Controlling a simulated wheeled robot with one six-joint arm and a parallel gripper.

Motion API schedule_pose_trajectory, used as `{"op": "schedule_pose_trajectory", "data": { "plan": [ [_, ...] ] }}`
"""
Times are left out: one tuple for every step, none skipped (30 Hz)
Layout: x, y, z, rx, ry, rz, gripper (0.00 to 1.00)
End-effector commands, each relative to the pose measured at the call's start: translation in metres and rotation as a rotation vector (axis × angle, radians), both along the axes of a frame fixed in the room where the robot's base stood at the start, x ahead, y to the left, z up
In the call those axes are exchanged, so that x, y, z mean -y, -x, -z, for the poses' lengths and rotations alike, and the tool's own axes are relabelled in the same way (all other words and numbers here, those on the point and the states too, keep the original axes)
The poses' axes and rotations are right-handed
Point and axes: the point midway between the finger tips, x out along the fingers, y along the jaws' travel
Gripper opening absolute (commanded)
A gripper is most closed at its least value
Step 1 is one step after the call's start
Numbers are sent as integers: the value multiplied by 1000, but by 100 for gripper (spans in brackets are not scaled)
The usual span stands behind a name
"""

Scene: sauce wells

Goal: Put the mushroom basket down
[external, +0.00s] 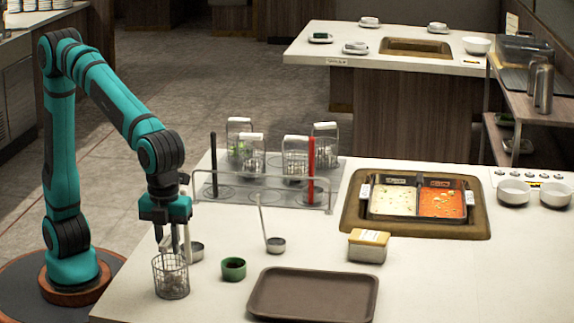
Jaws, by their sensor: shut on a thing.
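The mushroom basket (171,280) is a wire basket with pale contents at the near left of the counter. It is upright below my gripper (172,240), which points down and is shut on the basket's upper part or handle. The exact grip is partly hidden by the fingers. Whether the basket's bottom touches the counter (215,300) cannot be told from this view.
A ladle (275,244), a small green cup (233,269) and a brown tray (312,296) lie to the right. Behind, a rack (262,200) holds several wire baskets. A divided soup pot (417,201) and a lidded box (368,246) stand farther right.

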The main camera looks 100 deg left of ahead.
Motion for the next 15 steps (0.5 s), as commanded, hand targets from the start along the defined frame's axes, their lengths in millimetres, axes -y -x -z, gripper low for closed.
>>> {"op": "schedule_pose_trajectory", "data": {
  "plan": [
    [0,0,-1,1,1,0,0],
    [0,0,-1,1,1,0,0],
    [0,0,-1,1,1,0,0],
    [0,0,-1,1,1,0,0],
    [0,0,-1,1,1,0,0],
    [0,0,0,1,1,0,0],
    [0,0,0,1,1,0,0],
    [0,0,1,1,1,0,0],
    [0,0,2,1,1,0,0],
    [0,0,2,1,1,0,25],
    [0,0,2,1,1,0,31],
    [0,0,2,1,1,0,39],
    [0,0,2,1,0,0,43],
    [0,0,2,1,0,0,43],
    [0,0,2,1,0,0,43]
  ]
}}
